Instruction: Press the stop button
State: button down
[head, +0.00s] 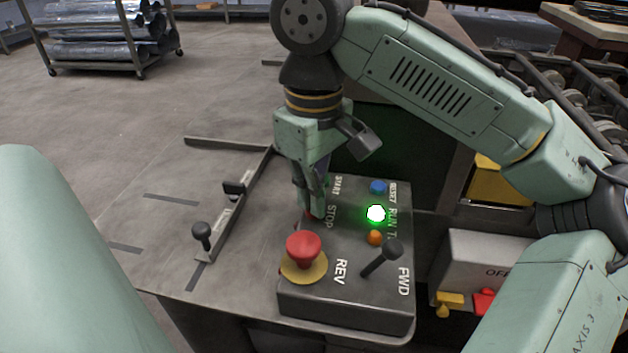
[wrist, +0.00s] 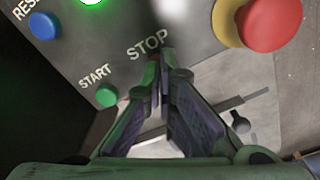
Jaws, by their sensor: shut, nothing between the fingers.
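The grey control box (head: 345,306) stands on a table, and its STOP label (head: 331,216) is readable. My gripper (head: 316,209) points down at the box beside that label, with its fingers closed together and empty. A small bit of red, seemingly the stop button (head: 307,214), shows at the fingertips; the rest is hidden behind them. In the wrist view my fingertips (wrist: 164,62) meet just below the STOP label (wrist: 148,45) and cover most of the button. I cannot tell whether they touch it or whether it is pressed in.
A big red mushroom button (head: 303,246) on a yellow ring stands nearby. A green lamp (head: 376,213) is lit, between a blue button (head: 378,187) and an orange one (head: 375,238). A black lever (head: 382,258) sticks up. The green start button (wrist: 106,95) lies beside my fingers.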

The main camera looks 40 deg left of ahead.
jog(key=shift+f, duration=0.15)
notch_tip(320, 180, up, 7)
jog(key=p, duration=0.6)
jog(key=shift+p, duration=0.4)
dwell(0.7)
